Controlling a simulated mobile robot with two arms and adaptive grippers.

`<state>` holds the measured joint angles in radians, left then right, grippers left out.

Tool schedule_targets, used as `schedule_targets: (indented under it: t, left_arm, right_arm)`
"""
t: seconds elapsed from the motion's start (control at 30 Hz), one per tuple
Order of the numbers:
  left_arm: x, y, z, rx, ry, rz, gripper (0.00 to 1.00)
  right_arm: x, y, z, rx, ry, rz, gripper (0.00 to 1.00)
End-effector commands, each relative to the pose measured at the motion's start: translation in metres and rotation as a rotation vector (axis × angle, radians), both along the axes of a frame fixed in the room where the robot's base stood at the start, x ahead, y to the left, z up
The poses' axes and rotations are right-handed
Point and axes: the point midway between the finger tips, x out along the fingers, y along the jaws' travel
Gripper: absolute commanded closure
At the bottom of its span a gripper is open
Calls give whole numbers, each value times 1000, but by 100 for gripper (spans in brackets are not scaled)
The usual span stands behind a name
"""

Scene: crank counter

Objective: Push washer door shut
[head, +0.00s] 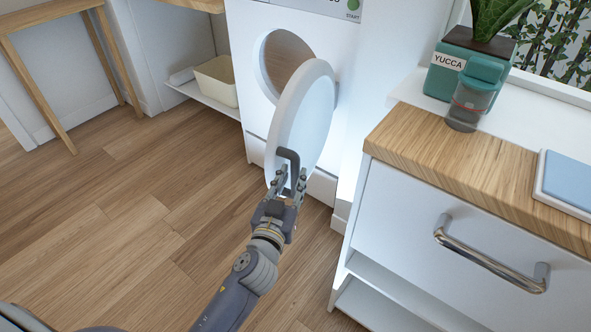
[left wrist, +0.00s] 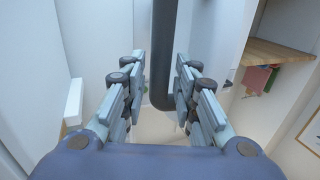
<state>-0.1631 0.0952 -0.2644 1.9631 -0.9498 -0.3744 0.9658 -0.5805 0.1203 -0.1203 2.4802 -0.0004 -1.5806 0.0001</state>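The white washer (head: 252,58) stands at the back with its round opening facing forward. Its round white door (head: 312,118) stands open, swung out toward me. A dark bracket-shaped handle (head: 289,158) is on the door. My left gripper (head: 288,183) is at the handle, its two fingers parted on either side of it. In the left wrist view, the dark handle bar (left wrist: 163,60) stands between the fingertips, with a thin gap seen on its left side; contact on the right is unclear. My right gripper is not in view.
A counter with a wooden top (head: 440,150) and a drawer with a metal handle (head: 490,262) stands close on the right. A wooden stool (head: 98,50) is at left. The wooden floor (head: 130,200) between is clear.

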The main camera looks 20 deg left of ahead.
Motion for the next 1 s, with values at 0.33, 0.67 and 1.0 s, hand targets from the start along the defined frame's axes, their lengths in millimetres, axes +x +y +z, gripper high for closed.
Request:
schedule_targets:
  t: [0.33, 0.67, 1.0]
  left_arm:
    - [29, 1, 0, 1, 0, 0, 72]
    - [35, 1, 0, 0, 1, 1, 72]
    - [35, 1, 0, 0, 0, 1, 100]
  right_arm:
    - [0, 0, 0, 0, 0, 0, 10]
    - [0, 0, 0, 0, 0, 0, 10]
    - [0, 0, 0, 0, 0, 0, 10]
